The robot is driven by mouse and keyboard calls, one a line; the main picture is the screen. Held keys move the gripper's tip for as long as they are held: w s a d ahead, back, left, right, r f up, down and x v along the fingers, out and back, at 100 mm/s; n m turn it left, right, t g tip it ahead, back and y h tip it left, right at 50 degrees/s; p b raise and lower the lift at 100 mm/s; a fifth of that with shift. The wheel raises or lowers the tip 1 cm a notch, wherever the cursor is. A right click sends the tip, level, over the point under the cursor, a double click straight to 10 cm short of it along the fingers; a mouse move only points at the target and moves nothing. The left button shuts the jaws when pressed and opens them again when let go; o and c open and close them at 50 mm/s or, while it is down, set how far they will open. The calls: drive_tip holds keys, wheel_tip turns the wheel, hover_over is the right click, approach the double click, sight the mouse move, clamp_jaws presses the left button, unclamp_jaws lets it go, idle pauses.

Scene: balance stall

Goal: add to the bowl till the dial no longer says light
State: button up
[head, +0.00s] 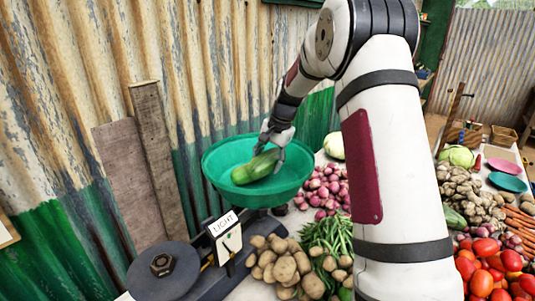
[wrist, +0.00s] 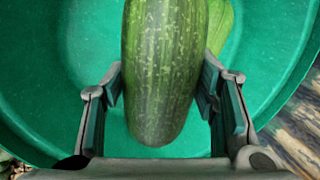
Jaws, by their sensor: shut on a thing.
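The green bowl (head: 219,178) sits on the scale at the centre left; it fills most of the wrist view (wrist: 60,60). My gripper (head: 274,143) reaches down into the bowl and is shut on a dark green cucumber (wrist: 165,50), which lies between its fingers. The held cucumber is within the bowl's rim; I cannot tell whether it touches the bottom. A lighter green vegetable (wrist: 220,22) lies in the bowl beside it, partly hidden. The dial (head: 229,240) has a white sign above it reading LIGHT (head: 224,223).
A dark round weight (head: 163,268) sits on the scale's left side. Potatoes (head: 284,268), green beans (head: 327,236) and red onions (head: 325,187) crowd the bowl's right. Tomatoes (head: 487,268) lie farther right. A corrugated wall (head: 100,60) stands close behind the bowl.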

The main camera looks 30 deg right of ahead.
drive_tip(key=shift+f+b, duration=0.4)
drive_tip(key=shift+f, duration=1.9)
drive_tip(key=o, duration=1.5)
drive_tip(key=shift+c, duration=0.2)
drive_tip(key=shift+r+p, duration=0.55)
drive_tip(key=shift+r, duration=4.45)
